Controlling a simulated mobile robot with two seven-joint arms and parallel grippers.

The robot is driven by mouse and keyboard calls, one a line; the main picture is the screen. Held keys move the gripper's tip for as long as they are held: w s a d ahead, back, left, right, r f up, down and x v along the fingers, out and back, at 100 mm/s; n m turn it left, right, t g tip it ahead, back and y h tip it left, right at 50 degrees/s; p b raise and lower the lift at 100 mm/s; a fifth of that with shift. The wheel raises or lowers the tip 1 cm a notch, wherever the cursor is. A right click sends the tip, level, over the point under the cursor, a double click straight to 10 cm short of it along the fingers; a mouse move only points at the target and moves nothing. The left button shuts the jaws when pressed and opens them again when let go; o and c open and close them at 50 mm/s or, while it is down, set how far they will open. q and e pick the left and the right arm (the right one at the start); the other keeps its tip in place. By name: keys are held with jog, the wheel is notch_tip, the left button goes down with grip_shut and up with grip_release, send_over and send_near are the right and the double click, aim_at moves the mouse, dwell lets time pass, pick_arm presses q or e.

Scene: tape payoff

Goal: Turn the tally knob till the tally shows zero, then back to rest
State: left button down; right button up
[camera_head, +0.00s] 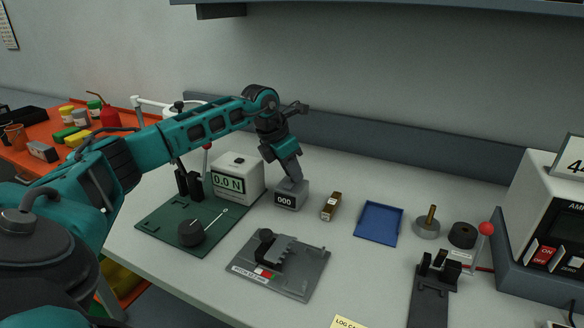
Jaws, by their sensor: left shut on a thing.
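The tally (285,200) is a small grey box on the bench, left of centre, and its dark display reads "000". My left arm comes in from the left, and my left gripper (290,180) points down at the top of the tally. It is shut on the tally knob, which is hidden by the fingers. My right gripper is not in view.
Left of the tally stand a force gauge (237,180) reading "0.0 N" and a green base plate (160,224). In front is a grey fixture plate (300,285). To the right are a brown block (331,206), a blue tray (379,223) and a lever clamp (432,290).

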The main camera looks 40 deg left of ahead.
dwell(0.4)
pick_arm(q)
jog(key=c, duration=1)
grip_release()
jog(key=shift+c, duration=0.2)
jog(key=shift+r, duration=0.1)
jog(key=v, duration=1.2)
jog(key=shift+r+p, duration=0.35)
jog(key=shift+r, duration=0.05)
jog(key=shift+s, duration=0.1)
